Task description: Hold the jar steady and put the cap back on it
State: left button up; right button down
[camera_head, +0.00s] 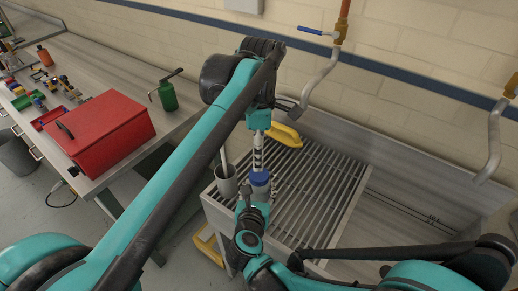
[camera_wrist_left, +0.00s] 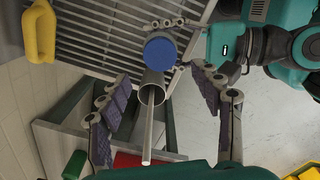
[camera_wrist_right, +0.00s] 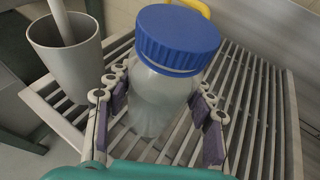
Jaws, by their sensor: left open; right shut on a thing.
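The clear jar (camera_wrist_right: 155,100) stands upright on the slatted rack, with the blue cap (camera_wrist_right: 178,40) on its mouth. The frames do not show whether the cap is tight. My right gripper (camera_wrist_right: 160,108) is shut on the jar's body, one finger on each side, below the cap. The cap also shows in the head view (camera_head: 260,178) and in the left wrist view (camera_wrist_left: 160,52). My left gripper (camera_wrist_left: 165,100) is open and empty, above the cap and apart from it. In the head view my left gripper (camera_head: 258,155) points down over the jar.
A grey cup (camera_wrist_right: 75,70) with a rod in it stands close beside the jar. A red box (camera_head: 105,140) and a green can (camera_head: 168,97) stand on the bench at left. Pipes (camera_head: 320,75) hang from the wall.

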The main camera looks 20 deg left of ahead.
aim_at(259, 174)
pick_arm(q)
jog(key=shift+r+n, duration=0.1)
jog(key=shift+n, duration=1.1)
jog(key=shift+f, duration=4.05)
